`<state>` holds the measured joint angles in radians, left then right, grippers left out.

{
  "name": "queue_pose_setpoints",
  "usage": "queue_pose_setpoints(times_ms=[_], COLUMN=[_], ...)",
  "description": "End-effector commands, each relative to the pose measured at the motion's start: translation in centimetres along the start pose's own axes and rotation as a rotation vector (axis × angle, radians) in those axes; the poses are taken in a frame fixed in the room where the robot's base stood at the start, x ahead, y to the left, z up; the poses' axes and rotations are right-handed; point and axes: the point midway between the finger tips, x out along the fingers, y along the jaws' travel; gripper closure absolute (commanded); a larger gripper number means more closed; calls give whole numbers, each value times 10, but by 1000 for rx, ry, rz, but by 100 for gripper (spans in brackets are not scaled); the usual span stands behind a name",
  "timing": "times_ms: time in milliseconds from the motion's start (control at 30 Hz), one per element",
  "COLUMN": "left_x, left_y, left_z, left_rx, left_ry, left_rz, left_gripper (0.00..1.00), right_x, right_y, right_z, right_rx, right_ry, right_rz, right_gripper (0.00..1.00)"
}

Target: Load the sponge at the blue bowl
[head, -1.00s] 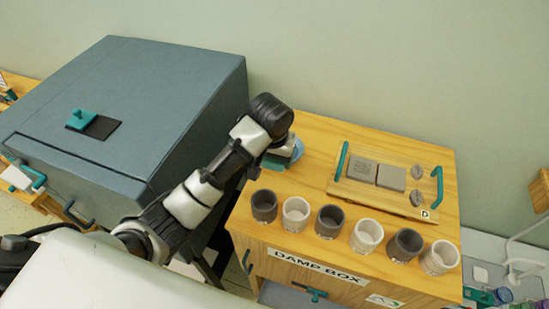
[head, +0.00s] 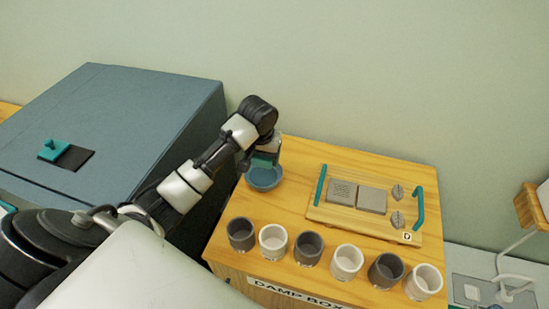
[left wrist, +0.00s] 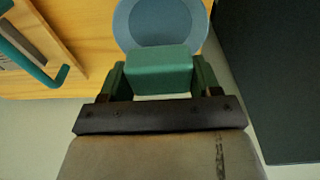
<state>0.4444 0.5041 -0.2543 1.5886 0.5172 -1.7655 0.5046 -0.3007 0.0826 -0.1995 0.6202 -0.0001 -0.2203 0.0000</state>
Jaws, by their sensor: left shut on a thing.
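The blue bowl (head: 264,182) sits on the wooden top near its left end, below my left gripper in the head view. My left gripper (head: 264,158) is shut on a green block, which I take as the sponge. The sponge (left wrist: 158,72) shows clearly between the two fingers in the left wrist view. The bowl (left wrist: 160,20) lies just beyond it there, partly covered by the sponge. From the head, the sponge seems to be above the bowl's back part; the exact height gap is hard to tell. My right gripper is not in view.
Several grey and white cups (head: 309,248) line the front edge of the damp box top (head: 285,205). A wooden tray (head: 322,207) with teal handles holds grey tiles and small pieces to the right. A large blue-grey chest (head: 120,110) stands left, beside my arm.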

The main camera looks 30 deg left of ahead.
Motion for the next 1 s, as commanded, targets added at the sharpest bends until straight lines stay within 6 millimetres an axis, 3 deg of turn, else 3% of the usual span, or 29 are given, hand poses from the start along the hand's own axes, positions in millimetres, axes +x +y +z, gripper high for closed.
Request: queue_pose_setpoints(times_ms=[433,1000], left_x=[43,50], left_y=[1,1], left_z=[7,8], left_rx=[1,2], left_ry=[-3,-1], left_rz=[0,0], left_gripper=[56,56], right_x=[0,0], right_y=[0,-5], right_z=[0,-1], right_rx=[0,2], right_ry=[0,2], right_rz=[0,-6], right_gripper=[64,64])
